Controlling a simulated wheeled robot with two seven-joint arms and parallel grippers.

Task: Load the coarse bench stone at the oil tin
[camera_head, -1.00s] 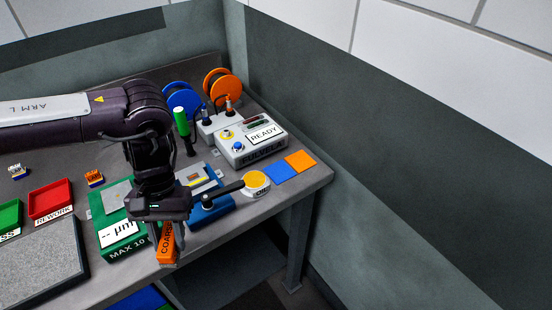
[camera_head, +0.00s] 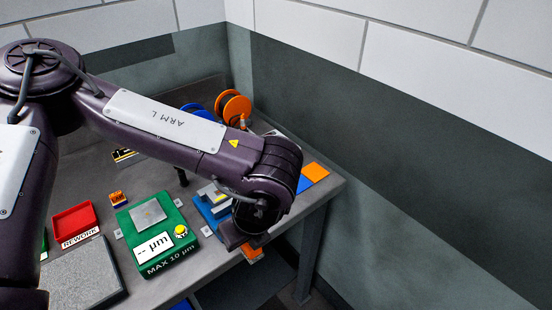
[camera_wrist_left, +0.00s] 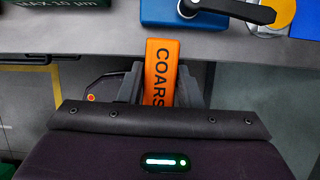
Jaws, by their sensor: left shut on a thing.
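The orange coarse bench stone (camera_head: 253,252), marked COARS in the left wrist view (camera_wrist_left: 161,62), is held between the fingers of my left gripper (camera_wrist_left: 160,92). My left gripper (camera_head: 247,240) is shut on it and holds it off the table's front edge, with the far end of the stone pointing at the bench. The oil tin's yellow top (camera_wrist_left: 282,12) shows in part at the top right of the left wrist view, beside a black lever (camera_wrist_left: 236,9). In the head view my arm hides the tin. My right gripper is not in view.
A blue fixture (camera_head: 207,213) stands just left of my gripper, with the green gauge (camera_head: 158,232) farther left. A red tray (camera_head: 74,221) and a grey plate (camera_head: 82,276) lie at the left. An orange square (camera_head: 316,172) lies near the right edge; a wall stands beyond.

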